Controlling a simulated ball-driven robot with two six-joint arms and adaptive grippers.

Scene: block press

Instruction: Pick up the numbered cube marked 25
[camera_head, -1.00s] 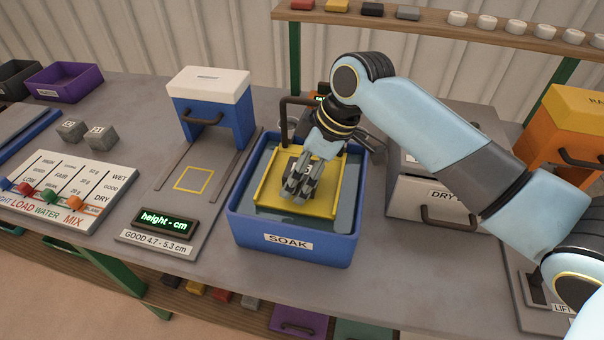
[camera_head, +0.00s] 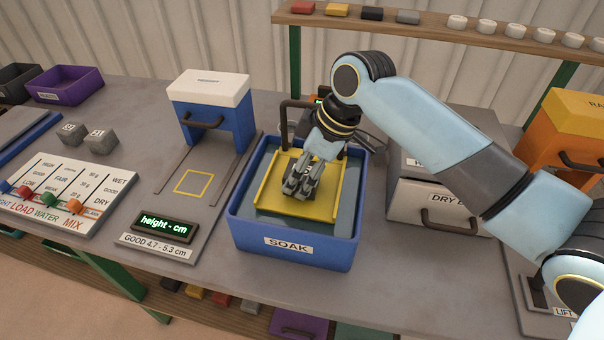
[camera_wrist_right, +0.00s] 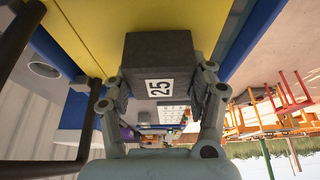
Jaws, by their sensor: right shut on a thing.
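The dark grey cube marked 25 (camera_wrist_right: 158,55) sits between the fingers of my right gripper in the right wrist view, with its white 25 label facing the camera. My right gripper (camera_wrist_right: 162,88) is shut on it, one finger on each side. In the head view the right gripper (camera_head: 299,186) points down over the yellow tray (camera_head: 265,200) in the blue SOAK tub (camera_head: 290,254); there the fingers mostly hide the cube. I cannot tell whether the cube touches the tray. My left gripper is not in view.
A dark bent handle (camera_head: 284,120) rises at the tub's back left. Two grey numbered cubes (camera_head: 101,141) lie far left. Bench room is free in front of the tub.

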